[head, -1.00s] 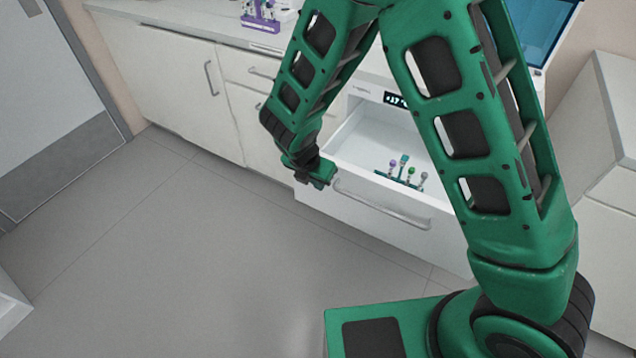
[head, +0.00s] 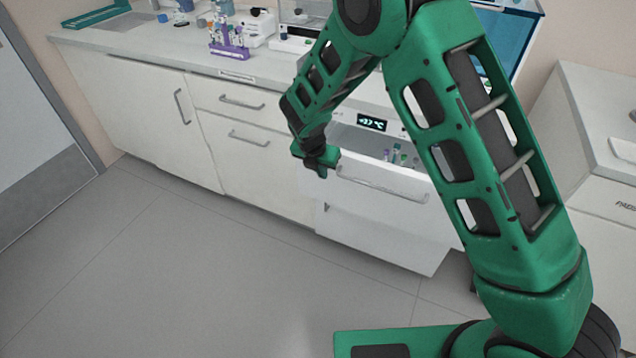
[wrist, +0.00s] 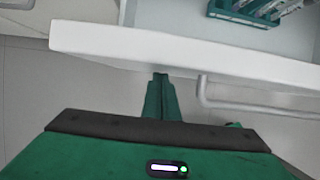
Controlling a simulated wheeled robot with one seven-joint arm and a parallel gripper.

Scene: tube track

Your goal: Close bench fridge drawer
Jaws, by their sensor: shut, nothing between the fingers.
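The fridge drawer (head: 350,192) is white with a bar handle (head: 385,187). It stands partly open below the lit display (head: 371,122). Tubes with coloured caps (head: 397,155) stand inside it. My gripper (head: 320,165) is shut and empty at the left part of the drawer front, left of the handle. In the wrist view, the drawer's white top edge (wrist: 190,48) crosses the picture. My fingertips (wrist: 160,78) are close to the front's outer face; contact cannot be told. The handle (wrist: 203,95) is to their right. A teal tube rack (wrist: 245,14) shows inside the drawer.
White cabinets (head: 160,120) with drawers stand to the left under the counter (head: 130,50). A purple rack (head: 230,52) and small labware are on it. Another white unit (head: 600,170) stands at the right. The grey floor in front (head: 210,270) is clear.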

